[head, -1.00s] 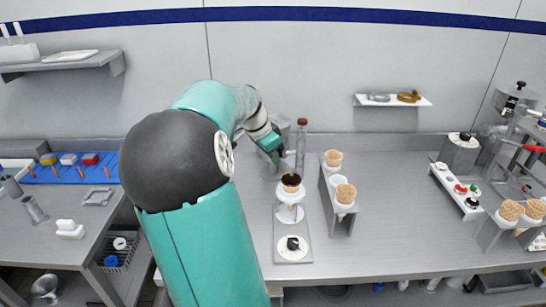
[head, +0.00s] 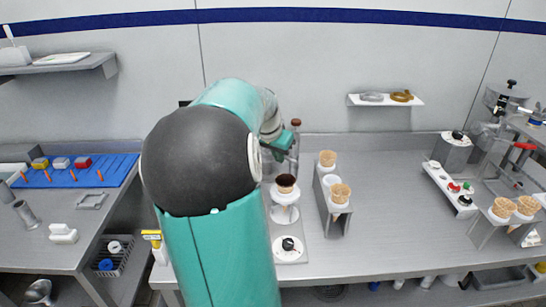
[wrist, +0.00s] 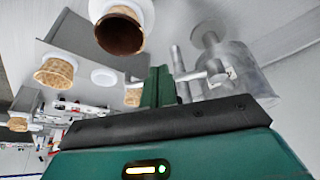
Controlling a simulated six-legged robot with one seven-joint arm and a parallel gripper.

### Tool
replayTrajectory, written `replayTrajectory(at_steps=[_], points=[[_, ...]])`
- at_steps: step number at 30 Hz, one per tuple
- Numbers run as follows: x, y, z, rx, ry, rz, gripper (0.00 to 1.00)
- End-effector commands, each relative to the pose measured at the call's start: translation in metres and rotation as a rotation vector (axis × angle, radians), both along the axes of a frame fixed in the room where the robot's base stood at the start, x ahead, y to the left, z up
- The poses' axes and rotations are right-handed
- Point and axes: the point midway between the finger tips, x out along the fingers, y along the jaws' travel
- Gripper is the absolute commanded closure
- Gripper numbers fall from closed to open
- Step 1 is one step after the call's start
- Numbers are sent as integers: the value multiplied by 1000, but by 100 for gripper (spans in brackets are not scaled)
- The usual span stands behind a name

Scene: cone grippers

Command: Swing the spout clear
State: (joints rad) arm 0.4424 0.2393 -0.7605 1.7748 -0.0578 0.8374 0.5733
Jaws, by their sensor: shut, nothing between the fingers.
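The spout (wrist: 200,74) is a pale grey tube in the wrist view, joined to a grey metal cylinder (wrist: 240,75) on its right. My gripper (wrist: 157,85) is shut and empty, its green fingers just left of the spout's free end. I cannot tell whether they touch it. In the head view my gripper (head: 285,142) is at the back of the bench, in front of a bottle with a reddish-brown cap (head: 296,122); the spout is hidden there. A dark-topped cone (head: 286,181) stands in a white holder just below the gripper; it also shows in the wrist view (wrist: 120,35).
A grey rack (head: 335,208) with two wafer cones stands to the right of the dark-topped cone. A small white shelf (head: 385,101) hangs on the wall. More cones (head: 502,208) stand far right.

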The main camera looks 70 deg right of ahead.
Motion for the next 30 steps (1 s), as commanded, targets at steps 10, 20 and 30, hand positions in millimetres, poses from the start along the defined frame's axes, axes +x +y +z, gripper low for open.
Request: replayTrajectory(at_steps=[10, 20, 30], points=[[-12, -25, 0, 0, -2, 321, 100], [-13, -49, -1, 1, -2, 636, 100], [-6, -68, 0, 1, 0, 917, 100]])
